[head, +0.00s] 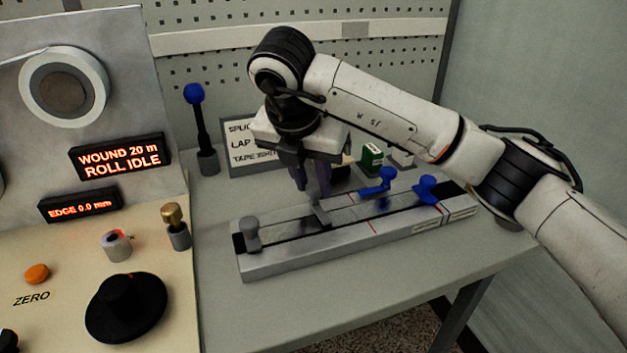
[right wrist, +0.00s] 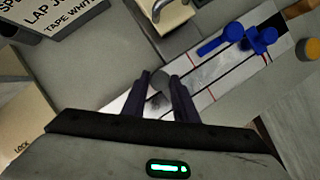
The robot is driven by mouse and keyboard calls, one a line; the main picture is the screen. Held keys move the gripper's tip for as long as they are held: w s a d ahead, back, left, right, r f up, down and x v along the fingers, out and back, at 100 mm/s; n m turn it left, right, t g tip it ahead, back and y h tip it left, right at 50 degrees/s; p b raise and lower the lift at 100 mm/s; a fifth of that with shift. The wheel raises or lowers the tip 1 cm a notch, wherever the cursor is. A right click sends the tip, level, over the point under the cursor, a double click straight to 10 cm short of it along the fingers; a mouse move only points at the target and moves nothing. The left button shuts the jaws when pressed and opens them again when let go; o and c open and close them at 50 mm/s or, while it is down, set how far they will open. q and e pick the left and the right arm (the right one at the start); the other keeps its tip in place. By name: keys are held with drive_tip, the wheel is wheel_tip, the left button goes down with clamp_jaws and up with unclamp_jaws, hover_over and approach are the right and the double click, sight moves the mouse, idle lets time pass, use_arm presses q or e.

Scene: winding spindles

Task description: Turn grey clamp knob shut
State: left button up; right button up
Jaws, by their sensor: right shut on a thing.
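A long metal splicing rail (head: 290,262) lies on the grey table. My right gripper (head: 312,190) points down over the rail's middle with its dark fingers closed around a grey clamp knob (right wrist: 160,82). The knob shows as a dark grey end between the two fingertips in the right wrist view. In the head view the fingers mostly hide it, and only a grey piece (head: 321,212) shows just below them. Another grey knob (head: 251,233) stands upright at the rail's left end, apart from the gripper. My left gripper is not in view.
Two blue clamps (head: 379,185) (head: 427,187) sit on the rail's right part. A blue-topped post (head: 198,125) and a sign (head: 244,160) stand behind. A control panel (head: 60,285) with a black dial (head: 126,305) fills the left. The table in front of the rail is clear.

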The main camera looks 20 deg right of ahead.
drive_tip(key=shift+m, duration=0.3)
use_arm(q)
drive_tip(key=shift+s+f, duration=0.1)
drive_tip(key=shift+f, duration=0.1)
use_arm(e)
drive_tip(key=o, duration=1)
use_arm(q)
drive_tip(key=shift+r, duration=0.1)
use_arm(e)
drive_tip(key=shift+r, duration=0.15)
use_arm(q)
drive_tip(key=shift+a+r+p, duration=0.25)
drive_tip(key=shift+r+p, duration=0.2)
drive_tip(key=shift+p, duration=0.4)
use_arm(e)
drive_tip(key=v, duration=1)
drive_tip(key=shift+w+a, duration=0.15)
